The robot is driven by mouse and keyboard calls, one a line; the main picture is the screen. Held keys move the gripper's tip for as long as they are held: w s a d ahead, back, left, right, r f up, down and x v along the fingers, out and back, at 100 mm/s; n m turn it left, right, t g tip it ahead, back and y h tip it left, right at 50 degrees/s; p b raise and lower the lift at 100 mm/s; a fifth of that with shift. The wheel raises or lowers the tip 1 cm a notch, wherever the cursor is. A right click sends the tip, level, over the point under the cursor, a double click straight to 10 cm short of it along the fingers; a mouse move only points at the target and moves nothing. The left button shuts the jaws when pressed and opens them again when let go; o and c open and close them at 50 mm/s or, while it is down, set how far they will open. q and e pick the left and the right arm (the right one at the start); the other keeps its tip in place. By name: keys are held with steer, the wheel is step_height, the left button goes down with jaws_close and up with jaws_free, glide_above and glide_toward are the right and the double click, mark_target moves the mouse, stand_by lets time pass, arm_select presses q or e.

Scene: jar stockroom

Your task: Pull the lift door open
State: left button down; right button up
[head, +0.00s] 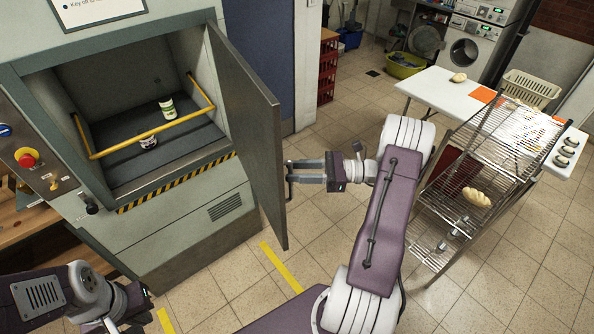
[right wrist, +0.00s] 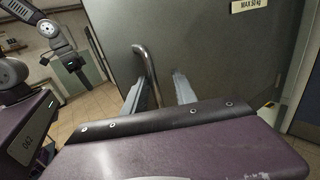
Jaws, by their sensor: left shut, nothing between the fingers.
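The lift door (head: 255,130) is a grey metal panel hinged beside the lift opening. It stands swung wide open, and its outer face fills much of the right wrist view (right wrist: 220,60). Its bent bar handle (right wrist: 147,65) rises near the fingers. My right gripper (head: 292,172) is at the door's outer side by the handle. Its two fingers (right wrist: 162,92) are apart, with the handle's lower end between or just beside them; I cannot tell contact. My left gripper (head: 110,325) is low at the left, partly cut off by the frame edge, shut and empty.
Inside the lift (head: 150,100) are a yellow bar (head: 155,131), a green-and-white jar (head: 168,108) and a dark jar (head: 148,142). A wire rack (head: 480,150) and white table (head: 440,93) stand right. Tiled floor in front of the door is clear.

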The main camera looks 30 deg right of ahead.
steer(key=b+v, duration=0.3)
steer(key=v, duration=0.6)
steer(key=shift+d, duration=0.1)
